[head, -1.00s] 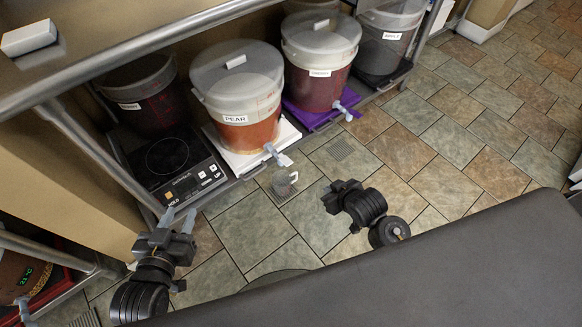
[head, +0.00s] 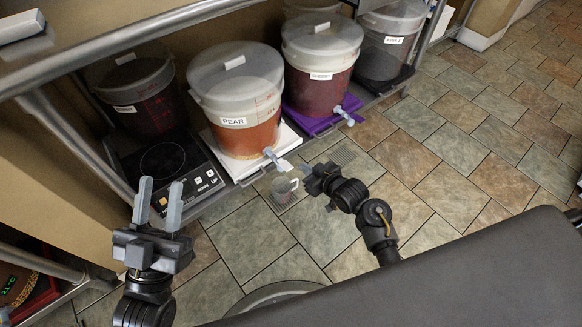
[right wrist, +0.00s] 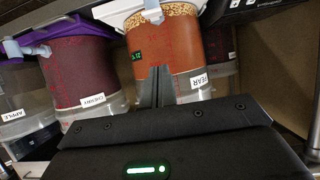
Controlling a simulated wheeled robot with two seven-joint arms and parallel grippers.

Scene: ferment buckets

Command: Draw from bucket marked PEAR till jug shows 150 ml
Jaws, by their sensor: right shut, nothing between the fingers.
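The PEAR bucket (head: 240,115), holding orange liquid under a pale lid, stands on a white mat on the low shelf. Its grey tap (head: 274,158) sticks out at the front right. The clear jug (head: 284,190) is below the tap; its level is too small to read. My right gripper (head: 308,178) is shut and empty, just right of the tap and jug. In the right wrist view its shut fingers (right wrist: 157,88) point at the PEAR bucket (right wrist: 178,50), which appears upside down. My left gripper (head: 158,203) is open and empty, left of the jug.
A purple-mat CHERRY bucket (head: 318,85) and an APPLE bucket (head: 390,45) stand to the right. A dark bucket (head: 140,95) and a black hotplate (head: 170,165) are to the left. A metal rail (head: 150,40) crosses above. The tiled floor (head: 450,170) is clear at right.

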